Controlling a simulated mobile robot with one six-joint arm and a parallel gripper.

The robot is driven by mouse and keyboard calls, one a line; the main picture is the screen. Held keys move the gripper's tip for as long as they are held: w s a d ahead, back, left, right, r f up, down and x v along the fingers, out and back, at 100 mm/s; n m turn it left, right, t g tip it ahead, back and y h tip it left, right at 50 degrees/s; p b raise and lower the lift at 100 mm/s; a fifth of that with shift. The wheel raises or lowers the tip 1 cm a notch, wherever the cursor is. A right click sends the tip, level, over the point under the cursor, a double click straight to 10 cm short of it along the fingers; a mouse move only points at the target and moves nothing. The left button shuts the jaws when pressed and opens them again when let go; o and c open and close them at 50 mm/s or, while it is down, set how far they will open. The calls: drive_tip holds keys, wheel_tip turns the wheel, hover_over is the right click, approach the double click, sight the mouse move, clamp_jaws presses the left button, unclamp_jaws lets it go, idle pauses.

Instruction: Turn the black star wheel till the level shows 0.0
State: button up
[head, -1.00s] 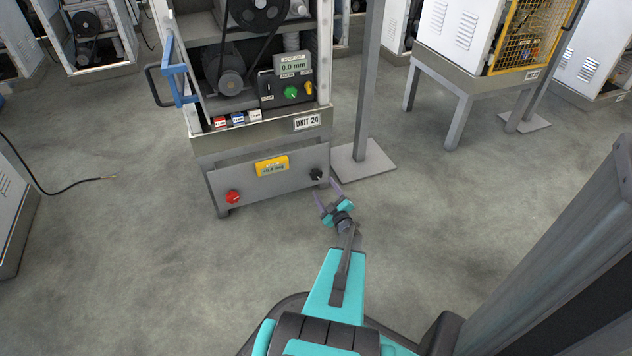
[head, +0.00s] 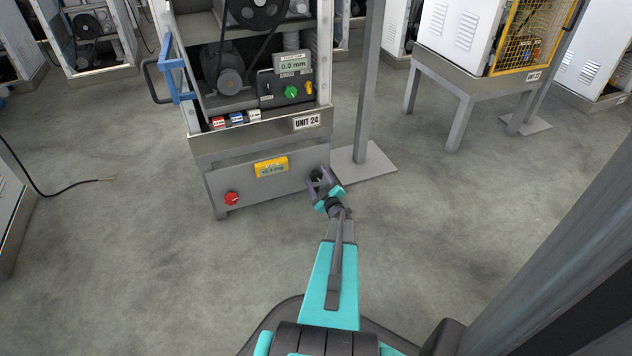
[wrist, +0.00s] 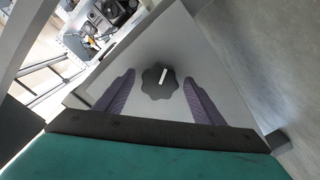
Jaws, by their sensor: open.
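The black star wheel (head: 316,175) is on the right end of the grey lower panel of Unit 24. In the wrist view the star wheel (wrist: 158,80) has a lobed rim and a white pointer line, tilted slightly right of vertical. My gripper (head: 319,181) is open in front of the wheel. In the wrist view my gripper's purple fingers (wrist: 157,82) stand on either side of the wheel, with gaps to it. The yellow level display (head: 271,167) sits mid-panel; its digits are too small to read surely.
A red knob (head: 232,198) is on the panel's left end. Above are a grey display (head: 292,64) reading 0.0 mm and a green knob (head: 291,92). A grey post (head: 368,90) on a floor plate stands just right of the unit. The floor in front is clear.

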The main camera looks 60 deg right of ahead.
drive_tip(key=c, duration=0.9)
drive_tip(key=shift+s+a, duration=0.1)
drive_tip(key=shift+a, duration=0.6)
drive_tip(key=shift+c, duration=0.5)
drive_tip(key=shift+d+f, duration=0.1)
drive_tip(key=shift+d, duration=0.6)
drive_tip(key=o, duration=1)
